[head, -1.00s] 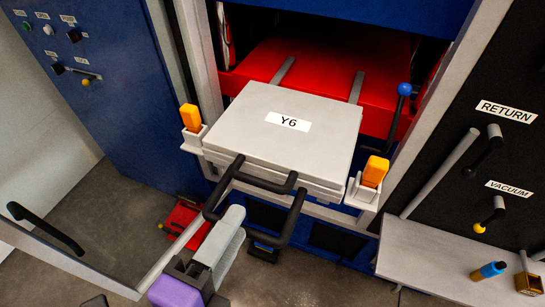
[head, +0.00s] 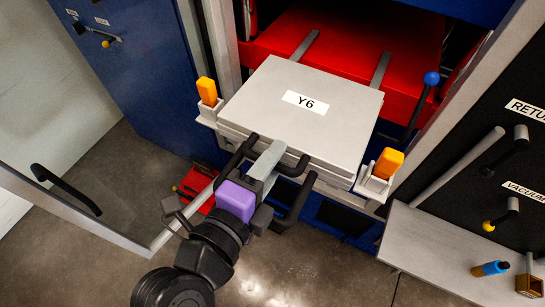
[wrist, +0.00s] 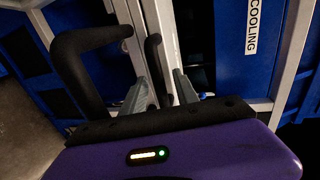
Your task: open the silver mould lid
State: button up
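The silver mould lid (head: 300,125) is a flat square plate labelled Y6, lying shut on the mould. Two black bar handles stick out at its front: an upper one (head: 290,171) and a lower one (head: 296,203). My gripper (head: 270,155), with a purple body and grey fingers, reaches over the upper handle at the lid's front edge. In the wrist view, the fingers (wrist: 160,90) stand apart, with a black bar (wrist: 153,65) showing between them. Whether they touch it I cannot tell. A larger black handle (wrist: 72,75) shows to the left.
Orange blocks sit in holders left (head: 207,91) and right (head: 388,163) of the mould. A red press platen (head: 345,50) lies behind, with a blue-knobbed lever (head: 431,79) at right. An open door with a black handle (head: 67,190) stands left.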

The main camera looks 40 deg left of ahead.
grip_shut()
dwell(1.4)
